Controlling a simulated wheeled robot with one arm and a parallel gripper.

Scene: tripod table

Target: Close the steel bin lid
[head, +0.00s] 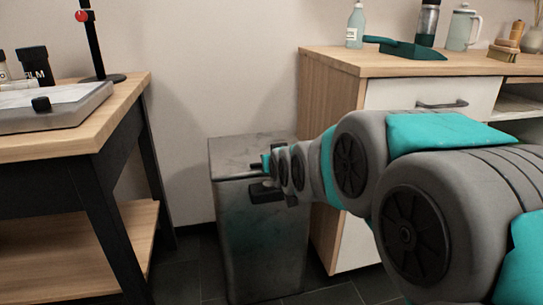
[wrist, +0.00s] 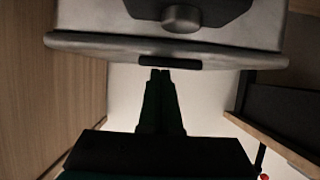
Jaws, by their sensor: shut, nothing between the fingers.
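The steel bin (head: 257,245) stands on the floor between the table and the cabinet. Its grey lid (head: 238,152) looks flat across the top in the head view; I cannot tell whether a small gap is left under its front edge. In the wrist view the bin's rounded metal rim (wrist: 95,45) crosses the upper part, with a short dark strip at its middle. My gripper (wrist: 160,72) is shut and empty, its tips right by that strip; touching or just apart is unclear. In the head view my arm's end covers the bin's front right part.
A wooden table (head: 125,95) with black legs stands left of the bin. A cabinet (head: 330,120) with a white drawer stands close on the right, with bottles and a teal dustpan (head: 412,49) on top. The wall is behind. Dark floor is free left of the bin.

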